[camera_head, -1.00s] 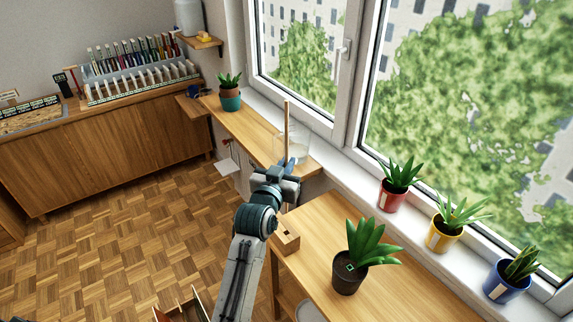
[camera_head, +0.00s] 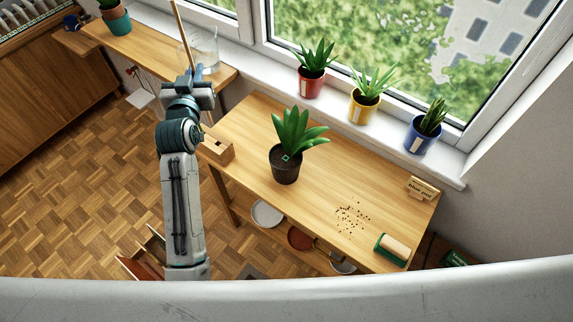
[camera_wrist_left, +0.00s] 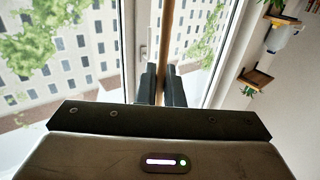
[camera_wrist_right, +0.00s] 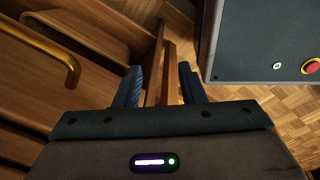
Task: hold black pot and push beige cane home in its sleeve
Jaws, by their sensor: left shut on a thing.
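The black pot (camera_head: 286,169) stands upright on the wooden table and holds a green, spiky plant. A small green-edged square (camera_head: 285,157) shows at its rim; I cannot tell whether it is the sleeve. My left gripper (camera_head: 192,76) is shut on the beige cane (camera_head: 181,30), beyond the table's left end and apart from the pot. The cane rises nearly upright, and it also shows between the fingers (camera_wrist_left: 161,82) in the left wrist view. My right gripper (camera_wrist_right: 160,82) is open, with a wooden edge seen between its fingers. It is out of the head view.
A wooden block (camera_head: 217,148) sits at the table's left corner, close below my left gripper. A clear container (camera_head: 203,48) stands behind on the shelf. Red (camera_head: 311,84), yellow (camera_head: 364,106) and blue (camera_head: 421,138) pots line the sill.

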